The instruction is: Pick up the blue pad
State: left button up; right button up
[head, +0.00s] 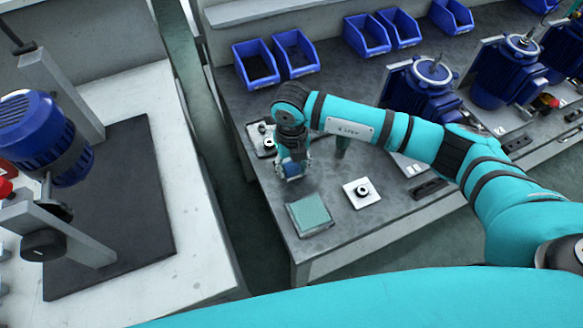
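My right gripper (291,160) points down over the front left part of the grey bench. A small blue piece (292,169), which may be the blue pad, shows right at its fingertips and is partly covered by them. I cannot tell whether the fingers are closed on it or just around it. A flat teal-green pad (311,211) lies on the bench in front of the gripper, apart from it. My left gripper is not in view.
A white plate with a dark round part (362,193) lies right of the teal-green pad. Blue bins (256,64) line the back of the bench, and blue motors (424,86) stand to the right. A separate white table (190,215) is at the left, across a gap.

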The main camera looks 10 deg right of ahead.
aim_at(292, 165)
jog(key=c, duration=0.4)
jog(key=shift+r+p, duration=0.3)
jog(key=shift+r, duration=0.15)
notch_tip(292, 165, up, 3)
jog(key=shift+d+r+p, duration=0.1)
jog(key=shift+r+p, duration=0.1)
jog(key=shift+p, duration=0.95)
jog(key=s+d, duration=0.2)
jog(key=d, duration=0.2)
jog(key=s+d+p, duration=0.1)
jog(key=s+d, duration=0.1)
jog(key=d, duration=0.2)
jog(key=s+d+p, duration=0.1)
jog(key=s+d, duration=0.2)
jog(key=d, duration=0.1)
jog(key=shift+d+r, duration=0.2)
jog(key=shift+r, duration=0.1)
jog(key=shift+s+d+r, duration=0.1)
jog(key=shift+s+d, duration=0.25)
jog(key=shift+d, duration=0.4)
